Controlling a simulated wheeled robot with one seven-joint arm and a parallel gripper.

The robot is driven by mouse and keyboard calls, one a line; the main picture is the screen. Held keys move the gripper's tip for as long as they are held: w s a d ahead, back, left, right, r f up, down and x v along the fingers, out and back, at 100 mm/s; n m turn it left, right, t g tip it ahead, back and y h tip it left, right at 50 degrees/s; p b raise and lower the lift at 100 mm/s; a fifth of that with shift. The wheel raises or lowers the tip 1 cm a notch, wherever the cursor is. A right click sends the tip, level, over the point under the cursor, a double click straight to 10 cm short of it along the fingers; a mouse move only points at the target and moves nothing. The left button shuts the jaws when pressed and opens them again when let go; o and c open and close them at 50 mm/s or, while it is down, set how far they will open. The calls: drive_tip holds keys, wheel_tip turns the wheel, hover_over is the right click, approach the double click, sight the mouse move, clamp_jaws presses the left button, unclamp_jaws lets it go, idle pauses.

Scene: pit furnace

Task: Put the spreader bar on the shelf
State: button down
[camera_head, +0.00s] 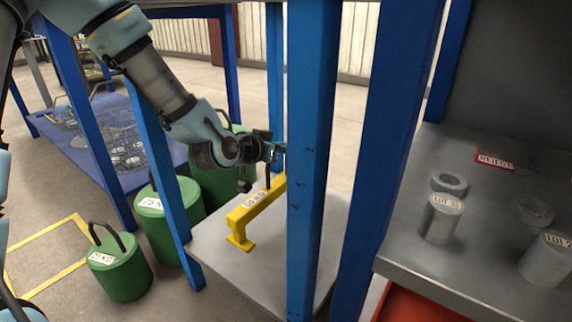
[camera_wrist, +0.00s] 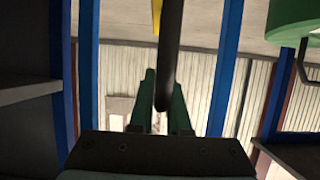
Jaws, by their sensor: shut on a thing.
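The yellow spreader bar (camera_head: 258,208) carries a white label and lies at an angle over the grey shelf (camera_head: 268,270) between the blue posts. Its left foot is at or just above the shelf surface; I cannot tell if it touches. Its right end is hidden behind a blue post. My gripper (camera_head: 275,151) is above the bar, its tips partly behind that post. In the wrist view my gripper (camera_wrist: 164,103) is shut on a dark rod, apparently the bar's handle, with a strip of the yellow bar (camera_wrist: 157,16) beyond it.
Blue posts (camera_head: 312,150) stand close in front of and beside my arm. Green weights (camera_head: 120,264) with handles stand on the floor at left. A grey bench (camera_head: 450,275) at right bears metal cylinders (camera_head: 440,220) and a red REJECT sign (camera_head: 494,160).

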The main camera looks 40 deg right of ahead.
sight(284, 176)
drive_tip(key=shift+f+b, duration=1.6)
drive_tip(key=shift+f, duration=2.15)
drive_tip(key=c, duration=1.3)
unclamp_jaws()
drive_tip(key=shift+f, duration=0.2)
drive_tip(key=shift+c, duration=0.2)
drive_tip(key=o, duration=0.5)
drive_tip(key=shift+c, duration=0.2)
